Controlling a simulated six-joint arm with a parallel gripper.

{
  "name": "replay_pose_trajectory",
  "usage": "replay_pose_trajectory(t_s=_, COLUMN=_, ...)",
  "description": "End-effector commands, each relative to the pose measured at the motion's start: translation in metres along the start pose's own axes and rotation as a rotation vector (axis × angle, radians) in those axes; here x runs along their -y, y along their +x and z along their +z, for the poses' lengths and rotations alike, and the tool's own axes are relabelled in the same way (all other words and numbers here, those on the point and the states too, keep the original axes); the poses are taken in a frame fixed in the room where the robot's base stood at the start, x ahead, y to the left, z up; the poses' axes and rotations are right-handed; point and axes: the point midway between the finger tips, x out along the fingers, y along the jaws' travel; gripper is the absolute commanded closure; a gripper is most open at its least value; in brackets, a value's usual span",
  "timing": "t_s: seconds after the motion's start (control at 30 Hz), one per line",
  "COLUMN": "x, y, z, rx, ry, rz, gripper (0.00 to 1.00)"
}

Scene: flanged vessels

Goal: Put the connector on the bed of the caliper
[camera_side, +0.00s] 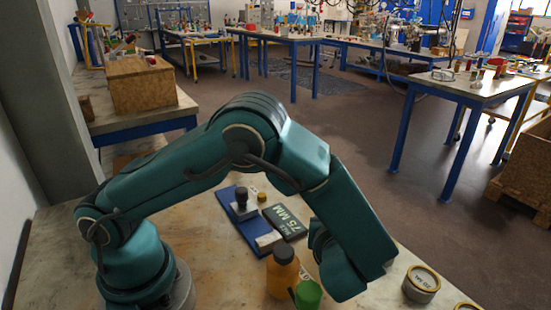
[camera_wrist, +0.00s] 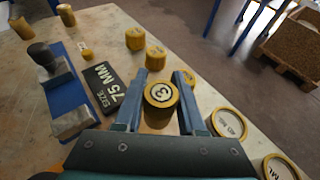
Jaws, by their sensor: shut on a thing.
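My gripper (camera_wrist: 161,80) is shut on a yellow cylinder (camera_wrist: 160,95) with a 3 on its top, which I take to be the connector. It sits between the two fingers; I cannot tell whether it touches the table. The caliper is at the left of the wrist view, with a blue bed (camera_wrist: 68,96), a pale block (camera_wrist: 72,122) at the near end and a dark-knobbed block (camera_wrist: 44,56) farther along. The bed between the blocks is bare. The caliper (camera_side: 228,198) also shows in the side view, where my arm hides the fingers and the held cylinder.
A dark "SIZE 75 MM" plate (camera_wrist: 103,88) lies between caliper and gripper. A small yellow piece (camera_wrist: 87,54) is near the caliper. Yellow cylinders (camera_wrist: 135,38) stand behind, labelled tins (camera_wrist: 229,123) at right. An amber bottle (camera_side: 282,274) and green cup (camera_side: 308,294) stand in front.

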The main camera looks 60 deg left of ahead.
Motion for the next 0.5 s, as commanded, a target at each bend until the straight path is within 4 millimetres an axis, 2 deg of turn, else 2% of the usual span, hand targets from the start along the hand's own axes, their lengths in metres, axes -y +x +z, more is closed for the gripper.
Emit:
replay_pose_trajectory(t_s=0.2, x=0.023, y=-0.007, z=-0.021, rx=0.0, ry=0.0, rz=-0.002, gripper=1.0)
replay_pose_trajectory(t_s=0.37, x=0.028, y=-0.009, z=-0.026, rx=0.0, ry=0.001, rz=0.0, gripper=1.0)
replay_pose_trajectory(t_s=0.5, x=0.028, y=-0.003, z=-0.041, rx=0.0, ry=0.004, rz=0.002, gripper=1.0)
